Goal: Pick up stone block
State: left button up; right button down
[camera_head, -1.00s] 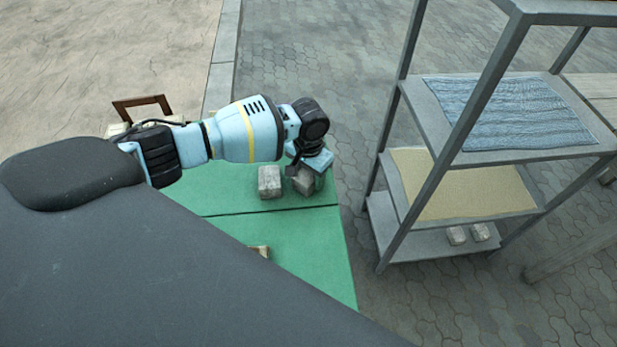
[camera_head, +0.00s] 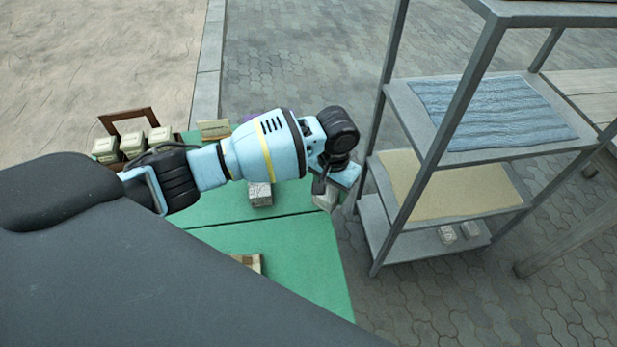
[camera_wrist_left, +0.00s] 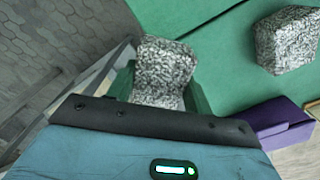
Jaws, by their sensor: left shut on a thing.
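My left gripper (camera_head: 330,190) is shut on a grey speckled stone block (camera_head: 325,202) near the right edge of the green table (camera_head: 285,240). In the left wrist view the held block (camera_wrist_left: 163,70) sticks out beyond the gripper (camera_wrist_left: 160,95), whose fingers are partly hidden behind it. A second stone block (camera_head: 260,194) stands on the table to the left of the gripper; it also shows in the left wrist view (camera_wrist_left: 288,40). My right gripper is not in view.
A metal shelf (camera_head: 425,160) stands to the right, with a blue cloth (camera_head: 490,110), a tan mat (camera_head: 450,185) and two small blocks (camera_head: 447,234) on its levels. Several pale boxes (camera_head: 133,143) and a brown frame (camera_head: 125,115) stand at the table's far left. A purple thing (camera_wrist_left: 275,125) lies near the second block.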

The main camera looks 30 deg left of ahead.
pick_arm(q)
jog(key=d, duration=0.7)
jog(key=s+a+r+n, duration=0.1)
jog(key=s+a+r, duration=1)
jog(key=s+r, duration=0.4)
jog(key=shift+s+a+r+n, duration=0.2)
jog(key=shift+s+r+n, duration=0.1)
jog(key=shift+r, duration=0.2)
